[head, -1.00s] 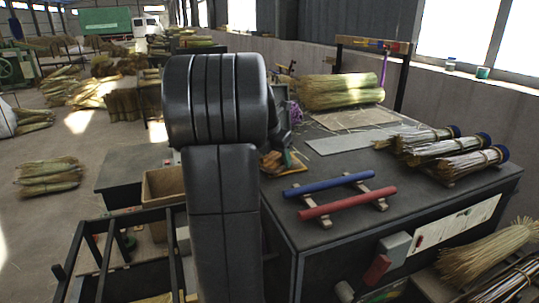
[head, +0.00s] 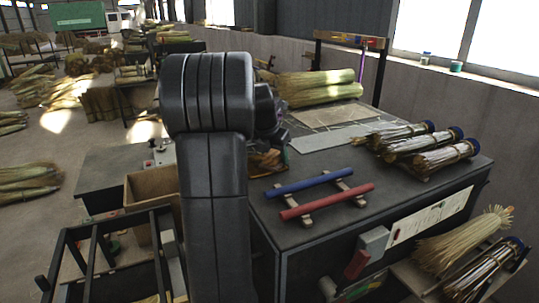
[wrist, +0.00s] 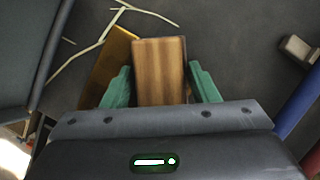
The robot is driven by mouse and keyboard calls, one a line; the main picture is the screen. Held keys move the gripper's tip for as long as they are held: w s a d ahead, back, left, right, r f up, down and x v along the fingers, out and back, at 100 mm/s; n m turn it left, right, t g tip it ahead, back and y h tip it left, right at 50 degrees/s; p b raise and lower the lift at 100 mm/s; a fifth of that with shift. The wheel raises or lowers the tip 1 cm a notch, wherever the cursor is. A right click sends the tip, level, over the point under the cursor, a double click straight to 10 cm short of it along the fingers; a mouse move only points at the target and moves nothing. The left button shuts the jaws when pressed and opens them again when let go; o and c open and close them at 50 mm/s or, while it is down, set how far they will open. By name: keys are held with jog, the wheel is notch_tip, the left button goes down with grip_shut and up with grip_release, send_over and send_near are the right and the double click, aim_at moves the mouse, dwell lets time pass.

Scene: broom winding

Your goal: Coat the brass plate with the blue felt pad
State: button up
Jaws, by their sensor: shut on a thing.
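My gripper (wrist: 161,88) has green fingers, one on each side of a brown wooden block (wrist: 159,62), and is shut on it. The block looks like the back of the felt pad; no blue felt shows, as its underside is hidden. A golden-brown plate (wrist: 108,62), likely the brass plate, lies tilted in the wrist view, just left of the block and partly behind it. I cannot tell whether block and plate touch. In the head view my arm hides most of this spot, and only a brownish patch (head: 268,161) shows on the bench.
On the dark bench (head: 350,220), a blue rod (head: 309,182) and a red rod (head: 327,201) lie on wooden rests right of my arm. Wrapped bundles (head: 430,150) lie farther right. Loose straw (wrist: 90,45) lies by the plate.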

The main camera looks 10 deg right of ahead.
jog(key=shift+w+d+f, duration=0.1)
jog(key=shift+d, duration=0.5)
jog(key=shift+w+d+f, duration=0.1)
jog(key=shift+d, duration=0.45)
jog(key=shift+w+a+r, duration=0.15)
jog(key=shift+w+a, duration=0.05)
jog(key=shift+w, duration=0.7)
jog(key=shift+s+a+r, duration=0.1)
jog(key=shift+s+a, duration=0.1)
jog(key=shift+a, duration=0.85)
jog(key=shift+s+a+r, duration=0.1)
jog(key=shift+s+a, duration=0.05)
jog(key=shift+a, duration=0.85)
